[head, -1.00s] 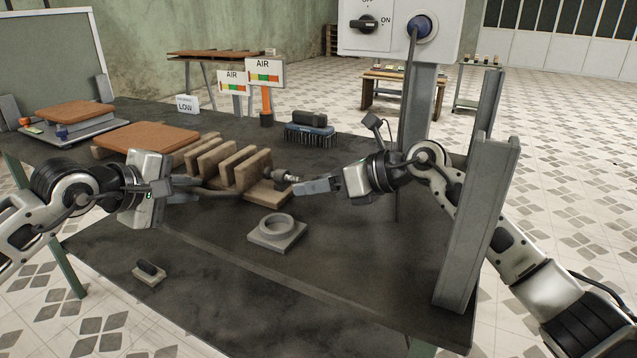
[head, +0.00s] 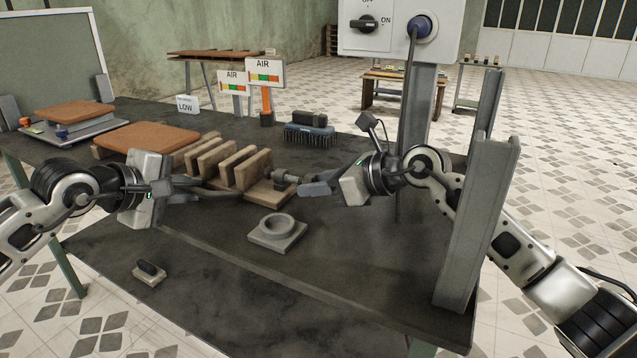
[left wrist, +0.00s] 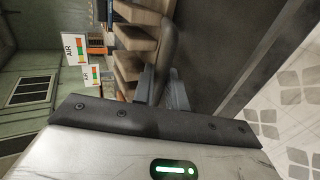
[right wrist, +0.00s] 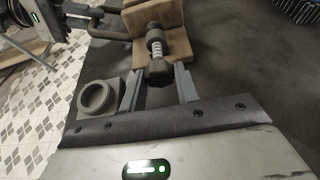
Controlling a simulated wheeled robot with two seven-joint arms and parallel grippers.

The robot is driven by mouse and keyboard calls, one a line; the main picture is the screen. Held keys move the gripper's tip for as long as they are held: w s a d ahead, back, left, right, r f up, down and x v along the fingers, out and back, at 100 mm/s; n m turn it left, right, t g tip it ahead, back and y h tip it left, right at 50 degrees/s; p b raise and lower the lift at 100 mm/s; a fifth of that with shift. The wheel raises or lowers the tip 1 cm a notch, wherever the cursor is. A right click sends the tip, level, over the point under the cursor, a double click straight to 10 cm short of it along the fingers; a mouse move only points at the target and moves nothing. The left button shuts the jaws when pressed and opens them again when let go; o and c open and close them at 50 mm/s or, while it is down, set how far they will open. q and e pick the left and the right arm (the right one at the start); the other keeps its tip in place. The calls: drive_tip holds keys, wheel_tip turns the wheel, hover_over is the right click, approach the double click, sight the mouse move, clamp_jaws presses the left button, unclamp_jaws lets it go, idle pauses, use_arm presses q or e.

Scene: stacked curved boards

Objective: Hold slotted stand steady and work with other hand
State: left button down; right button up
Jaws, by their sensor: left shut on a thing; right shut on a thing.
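The slotted stand (head: 238,172) is a tan block with several upright slats, on the dark table. A dark bar handle (head: 222,195) runs along its near side and also shows in the left wrist view (left wrist: 168,45). My left gripper (head: 192,189) is shut on this handle at the stand's left. A dark knob with a spring (right wrist: 160,70) sticks out of the stand's right end plate (right wrist: 158,22). My right gripper (head: 303,188) is shut on the knob, its fingers on either side in the right wrist view (right wrist: 158,88).
A grey block with a ring (head: 276,232) stands in front of the stand. A small block with a dark grip (head: 149,270) lies near the front edge. A brush (head: 310,134) and the AIR gauges (head: 264,75) are behind. A grey upright channel (head: 478,222) stands at right.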

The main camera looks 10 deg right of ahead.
drive_tip(key=shift+n+t+h, duration=0.6)
drive_tip(key=shift+n+t, duration=0.3)
drive_tip(key=shift+n, duration=0.6)
drive_tip(key=o, duration=1)
drive_tip(key=shift+c, duration=0.2)
drive_tip(key=shift+s, duration=0.1)
use_arm(q)
drive_tip(key=shift+f, duration=0.1)
use_arm(e)
drive_tip(key=v, duration=1.1)
drive_tip(key=shift+s+d+r, duration=0.1)
drive_tip(key=shift+s+d, duration=0.15)
drive_tip(key=shift+s, duration=0.05)
